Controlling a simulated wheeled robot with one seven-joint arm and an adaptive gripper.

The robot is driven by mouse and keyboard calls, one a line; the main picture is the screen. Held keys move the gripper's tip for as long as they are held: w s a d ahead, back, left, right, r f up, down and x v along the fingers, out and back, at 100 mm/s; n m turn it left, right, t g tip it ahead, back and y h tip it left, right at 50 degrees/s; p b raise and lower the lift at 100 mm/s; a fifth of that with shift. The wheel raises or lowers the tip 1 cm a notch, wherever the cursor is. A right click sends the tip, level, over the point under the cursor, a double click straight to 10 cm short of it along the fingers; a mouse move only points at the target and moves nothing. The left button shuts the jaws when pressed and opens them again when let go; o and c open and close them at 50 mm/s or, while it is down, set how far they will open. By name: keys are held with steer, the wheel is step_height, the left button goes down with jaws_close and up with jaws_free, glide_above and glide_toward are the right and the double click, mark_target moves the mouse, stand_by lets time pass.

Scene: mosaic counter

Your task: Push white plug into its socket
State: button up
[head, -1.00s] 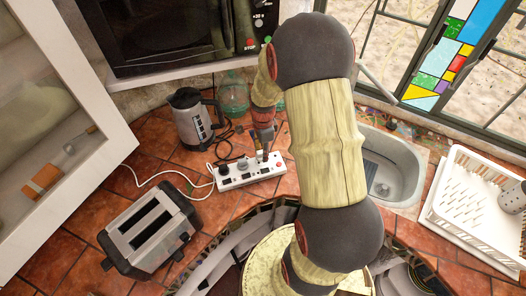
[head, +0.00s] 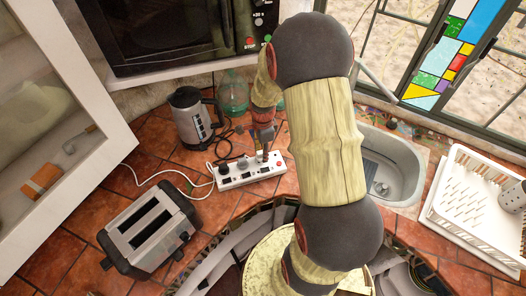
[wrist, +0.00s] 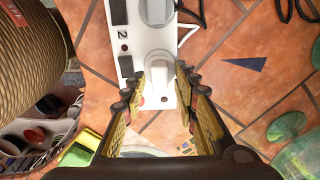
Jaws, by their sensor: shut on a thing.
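The white plug (wrist: 160,76) shows in the wrist view between my two fingertips, over the end of the white power strip (wrist: 134,40). My gripper (wrist: 163,84) is shut on it, one finger on each side. In the head view my gripper (head: 264,152) points down at the right end of the power strip (head: 236,183), near its red switch. The plug's prongs and the socket under it are hidden, so I cannot tell how deep it sits.
A larger grey-white plug (wrist: 156,10) sits beside it on the strip. A kettle (head: 190,117) and a green glass jar (head: 234,92) stand behind. A toaster (head: 152,230) is at the left front. The sink (head: 398,165) and white dish rack (head: 470,205) are right.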

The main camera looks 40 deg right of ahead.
steer(key=shift+f+b, duration=0.5)
steer(key=shift+f, duration=0.3)
stand_by(0.4)
steer(key=o, duration=1.2)
steer(key=shift+c, duration=0.2)
step_height(320, 180, up, 12)
